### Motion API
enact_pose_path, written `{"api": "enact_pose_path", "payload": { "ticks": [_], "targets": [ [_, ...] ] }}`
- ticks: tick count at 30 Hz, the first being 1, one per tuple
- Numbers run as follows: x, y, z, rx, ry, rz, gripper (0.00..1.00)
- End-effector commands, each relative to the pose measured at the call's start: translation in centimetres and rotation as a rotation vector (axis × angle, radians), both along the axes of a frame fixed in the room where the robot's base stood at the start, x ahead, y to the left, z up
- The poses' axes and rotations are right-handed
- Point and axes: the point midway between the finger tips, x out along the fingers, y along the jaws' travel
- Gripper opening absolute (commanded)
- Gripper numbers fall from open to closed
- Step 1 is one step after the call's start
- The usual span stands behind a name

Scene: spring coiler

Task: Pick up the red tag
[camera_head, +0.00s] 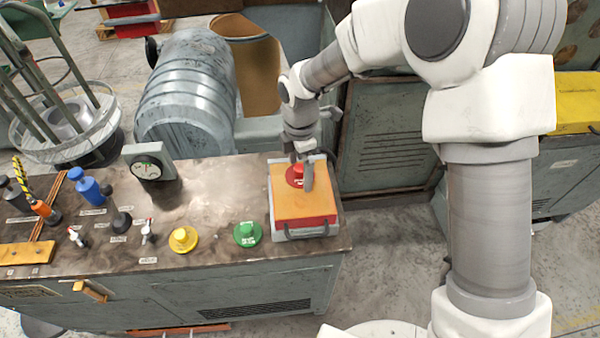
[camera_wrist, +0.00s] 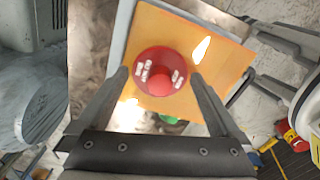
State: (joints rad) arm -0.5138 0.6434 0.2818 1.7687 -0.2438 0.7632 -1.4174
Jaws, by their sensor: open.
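The red tag (camera_head: 294,180) is a round red disc with a raised red knob and white markings. It lies on the orange top of a box (camera_head: 290,207) at the right end of the workbench. My gripper (camera_head: 301,172) is over the tag, pointing down, and a finger hides part of the disc in the head view. In the wrist view the red tag (camera_wrist: 161,84) shows between the two spread fingers of my gripper (camera_wrist: 160,76). The jaws are open with nothing held. I cannot tell whether the fingers touch the disc.
A green tag (camera_head: 247,234) and a yellow tag (camera_head: 183,239) lie on the bench (camera_head: 220,195) left of the box. A gauge (camera_head: 147,168), small levers and a blue-topped part (camera_head: 86,185) stand farther left. A handle (camera_head: 307,231) runs along the box's front.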

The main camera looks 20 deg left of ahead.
Motion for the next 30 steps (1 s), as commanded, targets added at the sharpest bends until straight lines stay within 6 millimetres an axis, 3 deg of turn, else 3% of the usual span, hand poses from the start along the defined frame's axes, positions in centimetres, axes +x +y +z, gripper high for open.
{"api": "enact_pose_path", "payload": {
  "ticks": [3, 14, 23, 30],
  "targets": [
    [0.0, 0.0, 0.0, 0.000, 0.000, 0.000, 0.96],
    [0.0, 0.0, 0.1, 0.000, 0.000, -0.001, 0.32],
    [0.0, 0.0, 0.3, 0.001, -0.001, -0.001, 0.30],
    [0.1, 0.0, 3.0, 0.003, -0.004, -0.002, 0.30]
  ]
}}
